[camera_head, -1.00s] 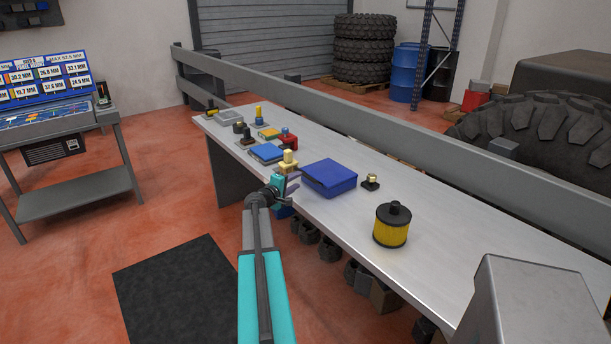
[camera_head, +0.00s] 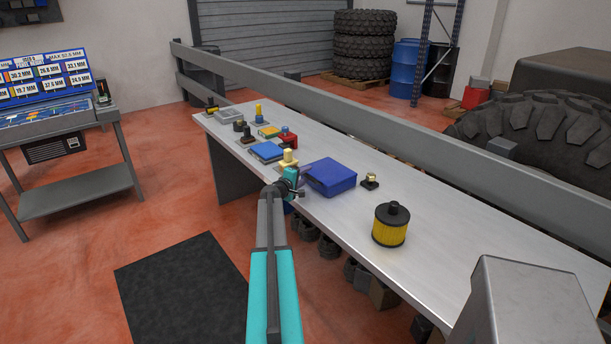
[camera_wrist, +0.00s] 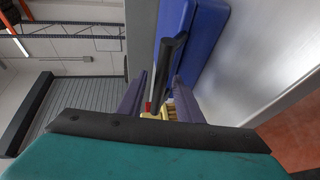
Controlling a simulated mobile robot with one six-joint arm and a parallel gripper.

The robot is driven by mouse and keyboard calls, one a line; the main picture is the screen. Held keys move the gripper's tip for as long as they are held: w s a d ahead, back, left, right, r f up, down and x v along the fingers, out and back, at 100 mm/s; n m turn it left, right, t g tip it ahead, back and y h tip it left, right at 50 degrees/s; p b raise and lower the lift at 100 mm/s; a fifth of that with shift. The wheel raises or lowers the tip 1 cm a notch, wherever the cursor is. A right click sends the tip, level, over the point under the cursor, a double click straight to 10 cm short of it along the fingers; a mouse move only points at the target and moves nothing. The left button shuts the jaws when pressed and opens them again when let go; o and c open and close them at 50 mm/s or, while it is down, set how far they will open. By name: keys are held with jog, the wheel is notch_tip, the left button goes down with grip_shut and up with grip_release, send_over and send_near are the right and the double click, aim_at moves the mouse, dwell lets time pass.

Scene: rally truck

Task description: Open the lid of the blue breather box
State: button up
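The blue breather box (camera_head: 331,178) sits on the metal bench with its lid down. In the wrist view the box (camera_wrist: 205,35) fills the upper middle, and a black bar, seemingly its handle (camera_wrist: 168,72), stands out from its side. My gripper (camera_head: 303,169) is at the left front side of the box. Its two purple fingers (camera_wrist: 160,98) are apart, with the black bar between them in the picture. I cannot tell whether either finger touches it. The head view shows the fingers only small, and the handle is hidden there.
A yellow filter with a black cap (camera_head: 391,225) and a small dark fitting (camera_head: 369,182) stand right of the box. A cream knobbed part (camera_head: 287,160) and a flat blue piece (camera_head: 267,152) are close on the left.

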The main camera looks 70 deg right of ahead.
grip_shut()
dwell(0.4)
